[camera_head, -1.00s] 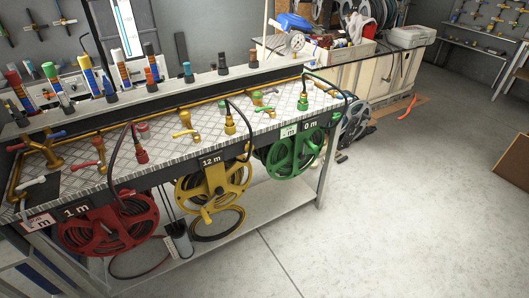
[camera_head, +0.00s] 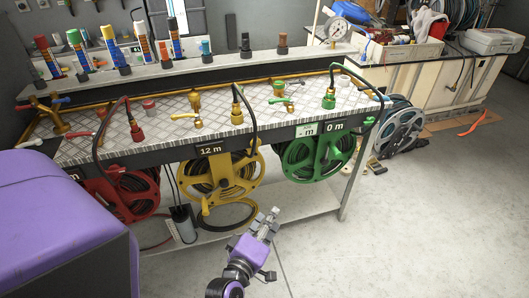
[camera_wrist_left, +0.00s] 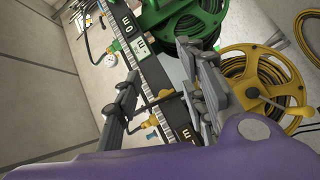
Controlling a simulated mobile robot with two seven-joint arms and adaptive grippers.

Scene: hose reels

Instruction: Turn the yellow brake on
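The yellow hose reel (camera_head: 222,178) hangs under the bench's front edge below the "12 m" label, in the middle of the head view. A small yellow handle (camera_head: 205,207) shows at its lower left; I cannot tell surely whether this is the brake or how it is set. In the left wrist view the yellow reel (camera_wrist_left: 278,72) is at the right, partly hidden by a finger. My left gripper (camera_head: 268,217) is in front of the bench, right of and below the yellow reel, apart from it. Its fingers (camera_wrist_left: 165,90) are spread and empty. My right gripper is not in view.
A red reel (camera_head: 120,193) hangs left of the yellow one, and a green reel (camera_head: 312,157) right of it. Taps and hose fittings stand on the metal bench top (camera_head: 215,118). A lower shelf (camera_head: 300,205) runs underneath. The floor at right is mostly clear.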

